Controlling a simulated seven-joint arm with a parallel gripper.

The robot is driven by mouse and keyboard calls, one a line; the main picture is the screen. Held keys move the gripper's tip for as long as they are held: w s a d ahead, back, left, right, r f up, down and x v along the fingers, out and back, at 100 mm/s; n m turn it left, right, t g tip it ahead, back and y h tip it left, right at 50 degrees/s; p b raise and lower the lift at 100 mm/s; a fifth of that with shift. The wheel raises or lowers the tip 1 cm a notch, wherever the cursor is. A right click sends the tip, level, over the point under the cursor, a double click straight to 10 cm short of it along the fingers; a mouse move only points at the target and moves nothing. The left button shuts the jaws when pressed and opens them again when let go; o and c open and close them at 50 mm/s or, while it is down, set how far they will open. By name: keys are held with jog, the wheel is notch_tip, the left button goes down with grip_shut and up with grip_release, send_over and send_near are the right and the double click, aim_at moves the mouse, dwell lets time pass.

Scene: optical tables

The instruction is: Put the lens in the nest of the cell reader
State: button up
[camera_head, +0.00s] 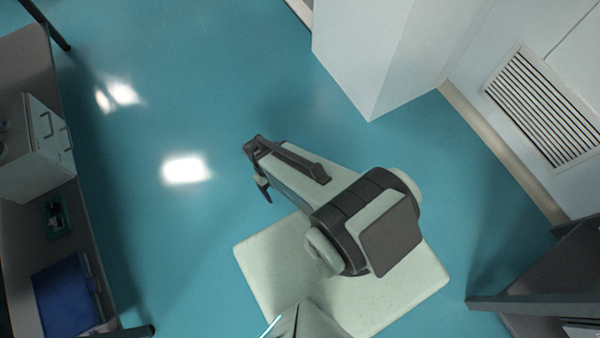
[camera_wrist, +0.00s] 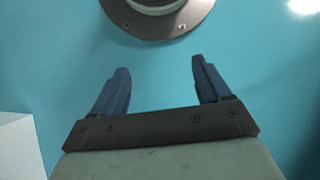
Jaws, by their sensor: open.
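I cannot make out the lens or the cell reader with its nest in either view. My gripper (camera_wrist: 160,68) is open and empty in the wrist view, its two dark blue fingers apart over bare blue floor. In the head view my gripper (camera_head: 260,168) is at the left end of my folded arm, over the floor and well apart from the tables.
A table (camera_head: 22,62) at the left bears a white drawer unit (camera_head: 42,140), a small teal tray (camera_head: 57,216) with dark contents and a flat blue thing (camera_head: 68,295). Another table (camera_head: 535,295) is cut off at lower right. A white block (camera_head: 375,50) stands behind. Floor between is clear.

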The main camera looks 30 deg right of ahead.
jog(key=s+d+m+g, duration=0.1)
jog(key=s+d, duration=0.3)
jog(key=s, duration=0.6)
jog(key=shift+f+m+y, duration=0.3)
jog(key=shift+m, duration=0.4)
jog(key=shift+d, duration=0.1)
jog(key=shift+c, duration=0.4)
dwell(0.9)
